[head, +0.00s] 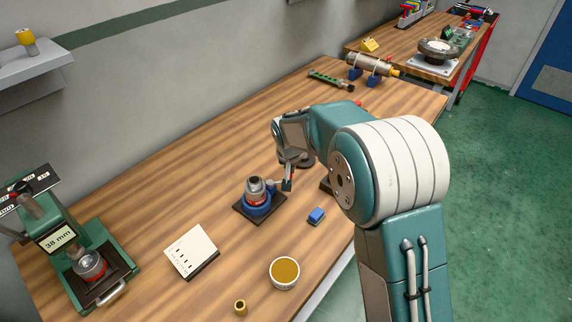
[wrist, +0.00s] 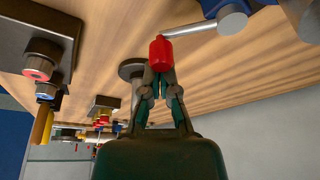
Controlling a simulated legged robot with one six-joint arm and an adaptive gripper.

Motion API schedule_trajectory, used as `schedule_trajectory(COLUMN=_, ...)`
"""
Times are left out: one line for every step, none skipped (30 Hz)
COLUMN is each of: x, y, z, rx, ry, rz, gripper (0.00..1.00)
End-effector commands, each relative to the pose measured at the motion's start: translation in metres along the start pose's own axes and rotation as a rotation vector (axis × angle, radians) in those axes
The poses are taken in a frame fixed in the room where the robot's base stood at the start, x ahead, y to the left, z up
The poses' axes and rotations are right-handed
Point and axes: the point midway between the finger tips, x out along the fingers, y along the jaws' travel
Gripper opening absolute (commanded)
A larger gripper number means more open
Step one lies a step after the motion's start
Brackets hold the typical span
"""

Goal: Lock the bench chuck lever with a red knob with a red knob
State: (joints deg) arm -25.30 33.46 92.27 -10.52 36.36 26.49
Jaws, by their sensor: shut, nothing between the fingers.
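The bench chuck (head: 258,206) is a blue round body on a dark square plate, holding an upright grey piece with a red ring. It shows partly at the top of the wrist view (wrist: 232,14). Its metal lever (wrist: 192,31) runs from the blue body to a red knob (wrist: 160,53). My gripper (wrist: 160,82) is shut and empty, its fingertips right at the knob's end. I cannot tell whether they touch it. In the head view my gripper (head: 288,183) is low, just right of the chuck, and the knob is mostly hidden there.
A small blue block (head: 316,215), a bowl with yellow contents (head: 284,272), a brass fitting (head: 240,307) and a white card (head: 191,250) lie nearby. A green gauge stand (head: 60,240) is at left. The table behind the chuck, toward the wall, is clear.

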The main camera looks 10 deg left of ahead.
Motion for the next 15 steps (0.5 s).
schedule_trajectory(x=-0.001, y=0.000, z=0.003, rx=0.037, ry=-0.001, rz=0.014, gripper=0.00)
schedule_trajectory(x=-0.002, y=0.001, z=0.005, rx=0.064, ry=-0.001, rz=0.024, gripper=0.00)
schedule_trajectory(x=-0.002, y=0.002, z=0.007, rx=0.100, ry=-0.001, rz=0.036, gripper=0.00)
schedule_trajectory(x=-0.003, y=0.002, z=0.008, rx=0.126, ry=-0.001, rz=0.046, gripper=0.00)
schedule_trajectory(x=-0.003, y=0.003, z=0.010, rx=0.153, ry=-0.001, rz=0.055, gripper=0.00)
schedule_trajectory(x=-0.004, y=0.004, z=0.012, rx=0.189, ry=-0.001, rz=0.068, gripper=0.00)
schedule_trajectory(x=-0.004, y=0.004, z=0.013, rx=0.215, ry=-0.001, rz=0.077, gripper=0.00)
schedule_trajectory(x=-0.005, y=0.005, z=0.015, rx=0.242, ry=-0.001, rz=0.087, gripper=0.00)
schedule_trajectory(x=-0.005, y=0.005, z=0.017, rx=0.275, ry=-0.001, rz=0.098, gripper=0.00)
schedule_trajectory(x=-0.006, y=0.005, z=0.018, rx=0.300, ry=-0.001, rz=0.106, gripper=0.00)
schedule_trajectory(x=-0.006, y=0.005, z=0.020, rx=0.323, ry=-0.002, rz=0.115, gripper=0.00)
schedule_trajectory(x=-0.007, y=0.005, z=0.021, rx=0.355, ry=-0.001, rz=0.126, gripper=0.00)
schedule_trajectory(x=-0.007, y=0.006, z=0.022, rx=0.378, ry=-0.001, rz=0.134, gripper=0.00)
schedule_trajectory(x=-0.008, y=0.006, z=0.023, rx=0.400, ry=-0.001, rz=0.141, gripper=0.00)
schedule_trajectory(x=-0.008, y=0.006, z=0.025, rx=0.428, ry=-0.001, rz=0.152, gripper=0.00)
